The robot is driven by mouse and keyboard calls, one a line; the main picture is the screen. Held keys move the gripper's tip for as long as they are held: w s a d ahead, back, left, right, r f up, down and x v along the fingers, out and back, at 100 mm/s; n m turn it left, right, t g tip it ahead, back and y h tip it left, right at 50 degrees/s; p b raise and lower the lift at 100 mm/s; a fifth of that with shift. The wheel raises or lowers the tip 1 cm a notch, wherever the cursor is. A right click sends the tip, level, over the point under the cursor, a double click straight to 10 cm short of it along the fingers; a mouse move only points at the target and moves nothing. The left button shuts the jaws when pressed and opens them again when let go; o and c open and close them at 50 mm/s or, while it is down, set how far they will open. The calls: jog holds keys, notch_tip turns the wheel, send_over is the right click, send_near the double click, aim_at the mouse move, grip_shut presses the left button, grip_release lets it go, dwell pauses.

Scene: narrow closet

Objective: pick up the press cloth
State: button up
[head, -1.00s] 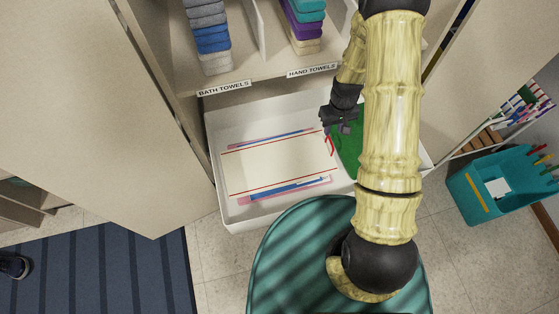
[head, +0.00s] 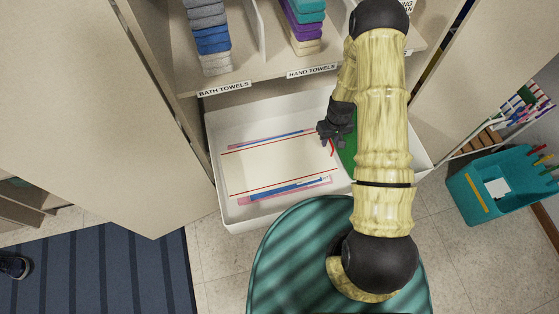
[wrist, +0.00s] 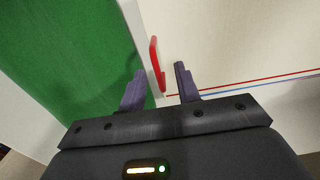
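The press cloth, which I take to be the cream cloth with red stripes (head: 275,168), lies flat in a white open drawer (head: 228,205). Its cream surface also fills the upper right of the wrist view (wrist: 245,40). A thin red piece (wrist: 156,62) stands at its right edge in the head view; I cannot tell whether it is a loop of the cloth. My gripper (wrist: 160,78) is open, its two fingers on either side of the red piece. In the head view my gripper (head: 328,141) hangs over the cloth's right edge. Contact is not clear.
A green item (head: 347,160) lies to the right in the drawer, past a pale strip (wrist: 140,35). Pink and blue edges (head: 290,188) show along the cloth. The towel shelf (head: 250,80) overhangs behind; a teal bin (head: 495,195) stands at right.

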aim_at(328, 149)
jog(key=shift+d+f, duration=0.1)
jog(key=shift+f, duration=1.8)
grip_shut()
